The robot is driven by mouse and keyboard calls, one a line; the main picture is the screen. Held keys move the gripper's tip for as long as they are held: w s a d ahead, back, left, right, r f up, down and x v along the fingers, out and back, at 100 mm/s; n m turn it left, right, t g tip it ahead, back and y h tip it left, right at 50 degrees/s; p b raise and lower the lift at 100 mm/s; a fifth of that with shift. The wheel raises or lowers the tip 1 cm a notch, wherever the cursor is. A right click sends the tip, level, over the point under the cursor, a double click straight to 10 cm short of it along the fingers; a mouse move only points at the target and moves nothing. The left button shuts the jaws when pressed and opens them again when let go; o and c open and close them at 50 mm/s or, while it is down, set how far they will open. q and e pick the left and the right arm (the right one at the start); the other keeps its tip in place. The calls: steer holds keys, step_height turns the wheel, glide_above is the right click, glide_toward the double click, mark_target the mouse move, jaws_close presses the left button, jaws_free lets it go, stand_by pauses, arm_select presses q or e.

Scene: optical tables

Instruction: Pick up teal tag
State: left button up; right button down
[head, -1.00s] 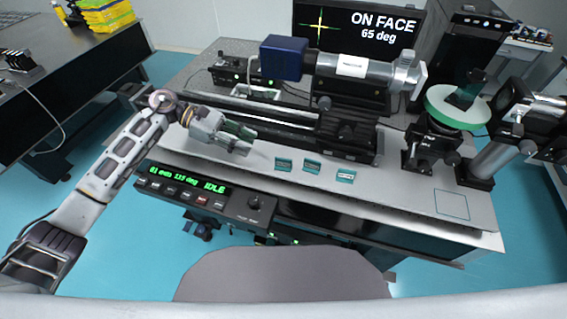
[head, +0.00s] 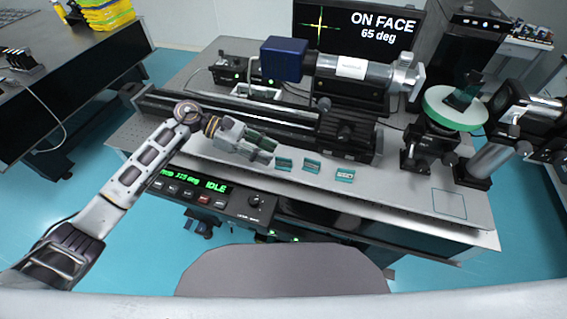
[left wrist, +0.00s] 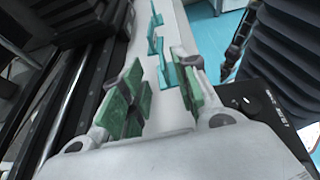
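Three small teal tags stand in a row on the pale table top: the left tag (head: 284,164), the middle tag (head: 312,166) and the right tag (head: 345,175). My left gripper (head: 267,151) is just left of the left tag, pointing at the row. In the left wrist view its green-padded fingers (left wrist: 165,88) are apart, with the nearest teal tag (left wrist: 169,72) showing near the gap between the tips. I cannot tell whether they touch it. The other tags (left wrist: 156,44) (left wrist: 156,19) stand beyond. My right gripper is not in view.
A dark rail and stage (head: 348,140) stand behind the tags. A green-rimmed round mount (head: 456,122) is at the right. The table top right of the tags is clear, with an outlined square (head: 450,204).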

mark_target(281, 158)
arm_select(q)
steer(key=shift+s+d+f+p, duration=0.15)
steer(key=shift+s+d+p, duration=0.15)
steer(key=shift+d, duration=0.3)
steer(key=p+x, duration=0.1)
steer(key=x, duration=0.1)
steer(key=shift+s+d, duration=0.1)
steer(key=shift+d, duration=0.15)
steer(key=shift+s+d+f, duration=0.1)
steer(key=shift+d+f, duration=0.3)
steer(key=shift+d, duration=0.1)
steer(key=shift+c, duration=0.2)
steer(key=c, duration=0.3)
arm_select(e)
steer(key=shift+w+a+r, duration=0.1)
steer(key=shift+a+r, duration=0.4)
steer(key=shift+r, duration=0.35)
